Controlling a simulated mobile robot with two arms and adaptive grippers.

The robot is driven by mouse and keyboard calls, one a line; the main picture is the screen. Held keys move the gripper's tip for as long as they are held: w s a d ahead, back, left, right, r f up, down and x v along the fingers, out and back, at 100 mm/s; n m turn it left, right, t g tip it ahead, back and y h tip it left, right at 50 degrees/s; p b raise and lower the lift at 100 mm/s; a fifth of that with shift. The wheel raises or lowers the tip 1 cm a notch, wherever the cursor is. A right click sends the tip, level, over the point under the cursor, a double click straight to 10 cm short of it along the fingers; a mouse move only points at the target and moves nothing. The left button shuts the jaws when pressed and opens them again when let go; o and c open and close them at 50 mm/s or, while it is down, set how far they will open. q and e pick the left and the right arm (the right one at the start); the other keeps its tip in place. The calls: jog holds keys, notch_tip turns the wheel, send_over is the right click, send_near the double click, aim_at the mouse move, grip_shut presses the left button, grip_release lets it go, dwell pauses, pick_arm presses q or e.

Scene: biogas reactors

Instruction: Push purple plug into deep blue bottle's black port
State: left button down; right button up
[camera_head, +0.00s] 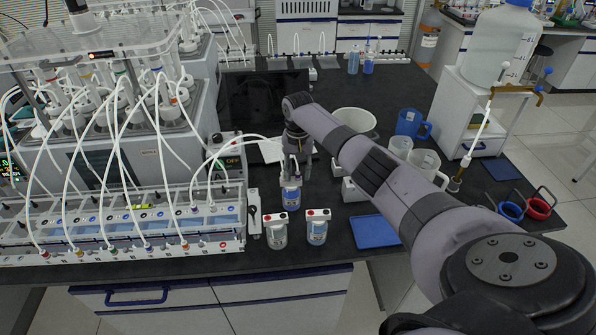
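My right gripper (291,169) points down directly above a small clear bottle with blue liquid (292,197) on the black bench. A white tube (240,145) arcs from the rack at left to the gripper. The tube's end, any purple plug on it and the bottle's ports are too small and hidden by the fingers to make out. I cannot tell whether the fingers are shut on it. My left gripper is not in view.
A long white rack (120,248) with several tubes and coloured plugs fills the bench at left. A blue tray (374,232) lies right of the bottles. A white bucket (355,121), a blue mug (411,124) and clear beakers (424,163) stand behind my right arm.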

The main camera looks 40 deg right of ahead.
jog(key=shift+r, duration=0.2)
notch_tip(320, 180, up, 12)
jog(key=shift+f, duration=0.2)
jog(key=shift+f, duration=0.1)
dwell(0.5)
